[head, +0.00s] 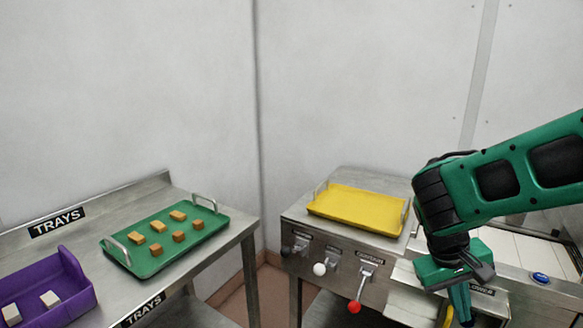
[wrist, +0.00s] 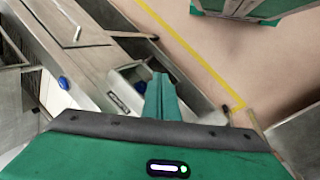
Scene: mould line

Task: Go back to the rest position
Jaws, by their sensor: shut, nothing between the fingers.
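My gripper (head: 460,296) hangs down at the lower right of the head view, at the end of my green arm. It is in front of the steel unit with the levers and over a pale bin-like part. In the wrist view my gripper (wrist: 161,90) shows its green fingers together, with nothing between them. The fingers point toward the steel unit's side and the floor. No object is in contact with the fingers that I can see.
A yellow tray (head: 358,208) lies on the steel unit, above a red-knobbed lever (head: 355,306) and a white knob (head: 319,269). A green tray (head: 160,262) with several small blocks and a purple bin (head: 50,290) stand on the left table. A blue button (head: 540,277) is at right.

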